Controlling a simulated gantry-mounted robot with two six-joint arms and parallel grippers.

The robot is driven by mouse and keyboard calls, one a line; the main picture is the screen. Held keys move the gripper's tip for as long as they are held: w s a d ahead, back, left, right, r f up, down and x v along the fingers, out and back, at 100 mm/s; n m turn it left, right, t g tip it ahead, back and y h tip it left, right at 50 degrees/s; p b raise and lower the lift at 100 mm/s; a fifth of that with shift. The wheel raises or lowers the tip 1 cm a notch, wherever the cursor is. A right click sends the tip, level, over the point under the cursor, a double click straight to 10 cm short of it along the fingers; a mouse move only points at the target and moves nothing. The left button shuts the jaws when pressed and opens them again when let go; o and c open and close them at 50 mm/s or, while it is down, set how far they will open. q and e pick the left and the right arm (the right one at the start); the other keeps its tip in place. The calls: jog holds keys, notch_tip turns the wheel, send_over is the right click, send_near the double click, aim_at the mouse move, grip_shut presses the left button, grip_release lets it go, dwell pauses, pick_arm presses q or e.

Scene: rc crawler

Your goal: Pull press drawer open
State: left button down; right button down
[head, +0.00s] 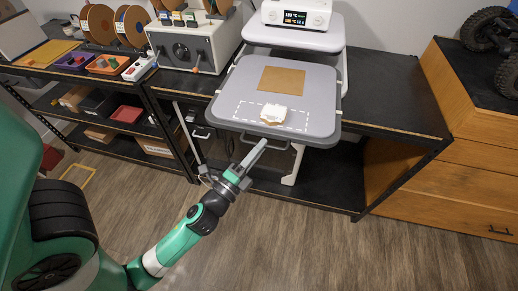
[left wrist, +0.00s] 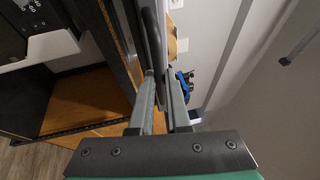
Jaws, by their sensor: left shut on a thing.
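The white press (head: 295,38) stands on the black bench, with a display on top. Its grey drawer (head: 315,85) sticks out in front of the upper plate. A brown sheet (head: 281,80) and a small white stack (head: 272,114) lie on the drawer, the stack within a dashed outline. My left gripper (head: 262,144) is at the drawer's front edge, shut on the dark drawer handle. The handle (left wrist: 152,38) shows between the fingers in the left wrist view. My right gripper is out of view.
A machine with spools (head: 188,45) stands left of the press. Coloured trays (head: 105,64) sit farther left. A wooden cabinet (head: 470,130) stands at the right, with dark wheels on it. The floor (head: 300,240) in front is clear.

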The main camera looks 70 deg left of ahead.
pick_arm(q)
jog(key=c, duration=0.9)
grip_release()
jog(key=b+v, duration=0.4)
jog(key=v, duration=0.7)
jog(key=shift+s+d+b, duration=0.1)
jog(key=shift+s+b, duration=0.15)
jog(key=shift+b, duration=0.1)
